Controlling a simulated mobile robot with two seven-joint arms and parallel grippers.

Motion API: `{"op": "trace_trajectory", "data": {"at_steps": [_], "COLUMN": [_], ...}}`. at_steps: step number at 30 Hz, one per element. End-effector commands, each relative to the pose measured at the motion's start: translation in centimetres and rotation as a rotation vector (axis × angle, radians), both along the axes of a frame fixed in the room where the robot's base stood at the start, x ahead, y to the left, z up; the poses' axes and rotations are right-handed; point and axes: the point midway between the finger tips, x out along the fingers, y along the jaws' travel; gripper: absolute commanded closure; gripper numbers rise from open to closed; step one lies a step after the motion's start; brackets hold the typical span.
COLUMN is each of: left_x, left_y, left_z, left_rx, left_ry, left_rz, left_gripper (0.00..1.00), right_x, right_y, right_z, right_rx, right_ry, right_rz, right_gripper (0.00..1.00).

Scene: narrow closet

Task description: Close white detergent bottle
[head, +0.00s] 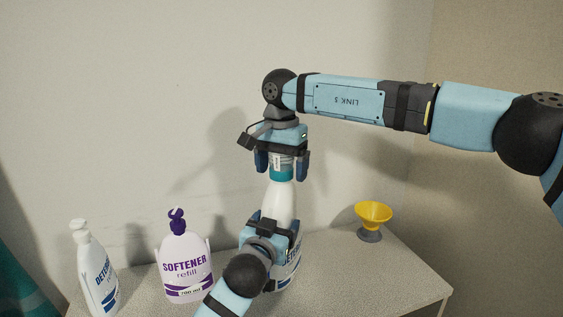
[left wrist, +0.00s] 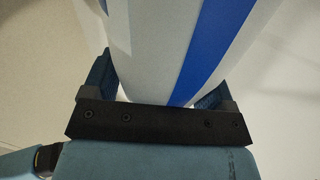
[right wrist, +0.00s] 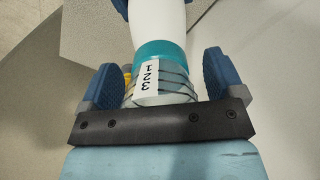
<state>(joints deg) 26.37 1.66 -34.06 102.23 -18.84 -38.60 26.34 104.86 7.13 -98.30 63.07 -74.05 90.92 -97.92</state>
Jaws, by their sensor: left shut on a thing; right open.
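The white detergent bottle (head: 281,200) stands upright on the counter, with its lower part largely hidden by my left arm. A teal cap (head: 281,171) sits at its top; it also shows in the right wrist view (right wrist: 161,52) with a clear part marked with numbers. My left gripper (head: 272,232) is shut around the bottle's body, which fills the left wrist view (left wrist: 180,50) with a blue stripe. My right gripper (head: 282,172) points down over the cap. Its fingers are open, one on each side of the cap, with gaps visible in the right wrist view (right wrist: 158,80).
A softener refill bottle (head: 187,262) and another white detergent bottle (head: 94,268) stand on the counter (head: 405,275) at the left. A yellow funnel-shaped cup (head: 373,215) on a grey base stands at the right. The wall is close behind. The counter's front right is clear.

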Motion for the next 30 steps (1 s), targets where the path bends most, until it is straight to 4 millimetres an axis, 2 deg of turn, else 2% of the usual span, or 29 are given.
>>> {"op": "trace_trajectory", "data": {"at_steps": [2, 3, 9, 14, 17, 20, 30], "left_x": [0.02, 0.02, 0.03, 0.03, 0.03, 0.03, 0.03], "left_y": [0.04, 0.04, 0.04, 0.04, 0.04, 0.04, 0.04], "left_z": [-0.13, -0.13, -0.12, -0.12, -0.13, -0.13, -0.12], "left_rx": [0.003, 0.003, 0.003, 0.003, 0.003, 0.003, 0.003], "left_ry": [0.001, 0.001, 0.001, 0.001, 0.001, 0.001, 0.001], "left_rz": [0.001, 0.001, 0.001, 0.001, 0.001, 0.001, 0.001], "left_gripper": [0.87, 0.87, 0.87, 0.87, 0.87, 0.87, 0.87], "right_x": [0.00, 0.00, 0.00, -0.01, -0.01, -0.02, 0.00], "right_y": [0.00, 0.00, 0.01, 0.02, 0.03, 0.05, 0.01], "right_z": [-0.01, 0.00, 0.01, 0.01, 0.00, 0.00, -0.06], "right_rx": [0.000, 0.000, 0.000, 0.000, 0.002, 0.002, 0.002], "right_ry": [0.000, 0.000, 0.000, 0.000, 0.001, 0.002, 0.005], "right_rz": [0.000, 0.000, 0.000, -0.004, -0.064, -0.220, -0.985], "right_gripper": [0.12, 0.17, 0.63, 0.64, 0.64, 0.64, 0.64]}}
